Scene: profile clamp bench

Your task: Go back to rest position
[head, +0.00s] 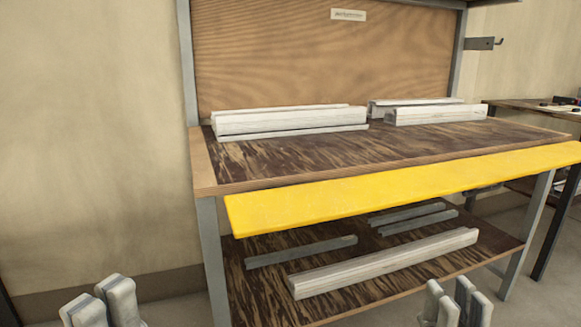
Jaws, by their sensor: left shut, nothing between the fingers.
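My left gripper (101,304) is at the bottom left edge of the head view, in front of the bare wall and floor, left of the bench. It is shut and empty. My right gripper (456,304) is at the bottom right, in front of the bench's lower shelf. Only its fingertips show, close together, with no object visible at them; I cannot tell whether it is open or shut. Both grippers point up and are apart from the bench. The rest of both grippers is cut off by the frame.
The bench top (300,160) carries white profiles at left (290,120) and right (436,115). A yellow board (400,190) runs along its front edge. The lower shelf (262,295) holds a long white profile (385,263) and several grey bars. Another table (525,107) stands at right.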

